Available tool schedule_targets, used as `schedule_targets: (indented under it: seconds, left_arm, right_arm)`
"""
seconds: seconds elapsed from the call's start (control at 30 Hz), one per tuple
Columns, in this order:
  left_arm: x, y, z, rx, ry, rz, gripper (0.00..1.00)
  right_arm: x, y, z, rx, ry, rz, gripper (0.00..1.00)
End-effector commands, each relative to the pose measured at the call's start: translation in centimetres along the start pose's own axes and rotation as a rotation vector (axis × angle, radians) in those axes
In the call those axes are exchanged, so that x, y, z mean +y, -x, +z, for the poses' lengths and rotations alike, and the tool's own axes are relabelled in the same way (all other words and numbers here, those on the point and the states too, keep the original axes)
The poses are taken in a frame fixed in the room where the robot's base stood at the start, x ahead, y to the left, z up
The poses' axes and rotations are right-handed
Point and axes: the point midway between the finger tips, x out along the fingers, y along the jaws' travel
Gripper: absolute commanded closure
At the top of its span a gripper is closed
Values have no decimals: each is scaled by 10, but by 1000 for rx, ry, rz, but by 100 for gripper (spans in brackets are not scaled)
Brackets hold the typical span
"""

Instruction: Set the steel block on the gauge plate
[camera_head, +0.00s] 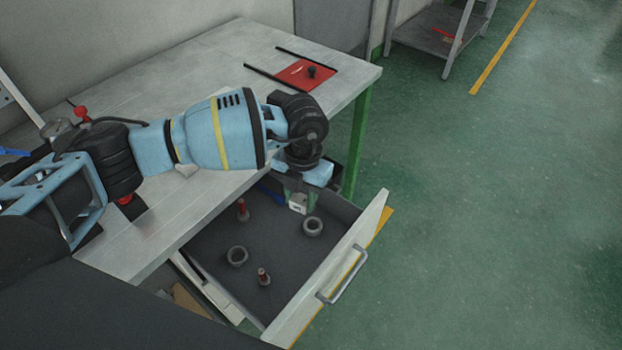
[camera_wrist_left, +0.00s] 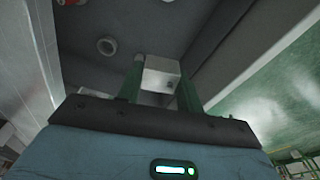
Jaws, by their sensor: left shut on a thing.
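My left gripper (camera_head: 303,200) reaches over the table edge and down into the open drawer (camera_head: 335,277), at its far corner. It is shut on a small pale grey steel block (camera_head: 297,204). In the left wrist view the block (camera_wrist_left: 161,76) sits between the two green fingers of the gripper (camera_wrist_left: 162,88). I cannot tell whether the block touches the drawer floor. A red plate (camera_head: 292,77) lies on the far part of the table between two black strips; it looks like the gauge plate. My right gripper is not in view.
The drawer also holds two grey rings (camera_head: 313,227) (camera_head: 237,257) and two red-topped pins (camera_head: 243,211) (camera_head: 263,277). The grey table (camera_head: 215,52) is mostly clear at the back. Green floor is open to the right.

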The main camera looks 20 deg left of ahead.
Motion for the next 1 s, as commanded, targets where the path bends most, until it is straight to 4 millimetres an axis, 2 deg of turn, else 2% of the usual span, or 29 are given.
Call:
schedule_targets:
  seconds: [0.1, 0.43, 1.0]
  left_arm:
    - [4, 24, 3, -5, -235, 29, 95]
    - [18, 82, 3, -5, -899, 112, 95]
    - [38, 176, -13, -5, -2032, 252, 95]
  right_arm:
    - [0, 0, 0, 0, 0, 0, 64]
    - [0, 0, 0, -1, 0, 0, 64]
    - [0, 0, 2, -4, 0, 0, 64]
